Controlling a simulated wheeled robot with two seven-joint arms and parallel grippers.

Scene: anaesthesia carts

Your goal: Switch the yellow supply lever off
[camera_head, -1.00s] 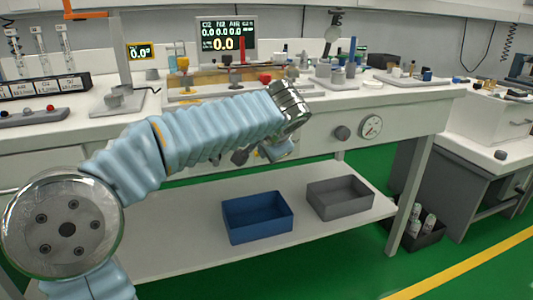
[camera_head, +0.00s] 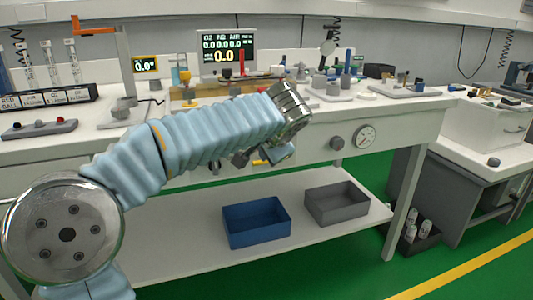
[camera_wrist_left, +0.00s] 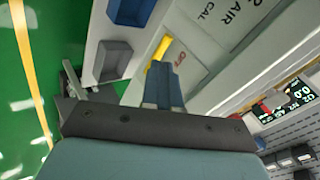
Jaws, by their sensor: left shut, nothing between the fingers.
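The yellow supply lever (camera_head: 261,162) shows partly in the head view, on the bench front below my left forearm. In the left wrist view the yellow lever (camera_wrist_left: 155,52) lies right beside the tips of my left gripper (camera_wrist_left: 166,70). Whether they touch I cannot tell. A red OFF mark (camera_wrist_left: 181,62) is on the panel just right of the fingertips. My left gripper (camera_head: 262,158) is shut and empty, partly hidden by its own wrist in the head view. My right gripper is not in view.
A blue bin (camera_head: 258,236) and a grey bin (camera_head: 341,213) stand on the lower shelf. A knob (camera_head: 337,143) and a round gauge (camera_head: 365,136) sit on the bench front, right of my gripper. A monitor (camera_head: 226,50) and several supplies crowd the bench top.

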